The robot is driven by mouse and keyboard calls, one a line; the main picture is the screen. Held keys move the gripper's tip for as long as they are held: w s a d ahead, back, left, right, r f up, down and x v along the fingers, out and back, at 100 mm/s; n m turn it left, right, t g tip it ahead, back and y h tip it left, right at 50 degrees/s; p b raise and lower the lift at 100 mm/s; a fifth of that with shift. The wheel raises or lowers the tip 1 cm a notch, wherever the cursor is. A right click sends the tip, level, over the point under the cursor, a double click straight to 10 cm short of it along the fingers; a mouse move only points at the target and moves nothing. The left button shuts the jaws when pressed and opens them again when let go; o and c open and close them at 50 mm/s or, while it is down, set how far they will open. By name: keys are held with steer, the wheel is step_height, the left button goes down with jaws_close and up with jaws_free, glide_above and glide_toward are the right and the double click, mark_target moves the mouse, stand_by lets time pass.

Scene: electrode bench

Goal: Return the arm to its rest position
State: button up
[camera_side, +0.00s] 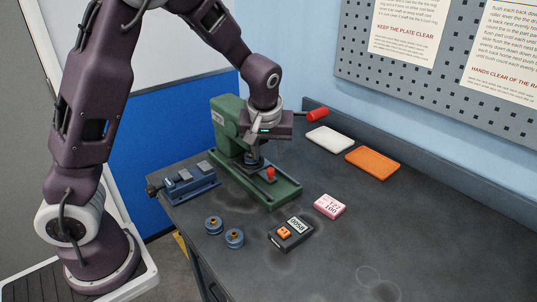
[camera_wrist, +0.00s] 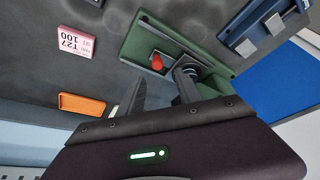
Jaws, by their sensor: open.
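My gripper (camera_side: 266,142) is above the green press (camera_side: 283,190) in the side view, with my arm arched over from the left. In the wrist view my gripper (camera_wrist: 159,77) has its two dark fingers apart, and I see nothing held between them. The press base (camera_wrist: 147,42) with its red knob (camera_wrist: 157,62) and a dark round part (camera_wrist: 186,66) lies beyond the fingers. In the side view the red knob (camera_side: 271,173) stands on the press base. My fingertips are hard to make out in the side view.
A red-tipped handle (camera_side: 317,115) sticks out behind my gripper. A blue vise (camera_side: 189,181) stands left of the press. Blue round pieces (camera_side: 234,238), a meter (camera_side: 291,234), a pink box (camera_side: 329,207), and white (camera_side: 329,140) and orange (camera_side: 377,163) trays lie around. The front right bench is clear.

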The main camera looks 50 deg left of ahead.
steer(key=s+d+r+m+t+h, duration=0.1)
steer(key=s+d+r+m+h, duration=0.35)
steer(key=s+r, duration=0.85)
steer(key=s+d+m, duration=0.2)
steer(key=s, duration=0.4)
steer(key=s+d+m+t+y, duration=0.1)
steer(key=s+m, duration=0.1)
steer(key=s, duration=0.5)
steer(key=shift+d+f, duration=0.25)
steer(key=shift+d, duration=0.15)
steer(key=shift+w+m, duration=0.1)
steer(key=shift+m, duration=0.15)
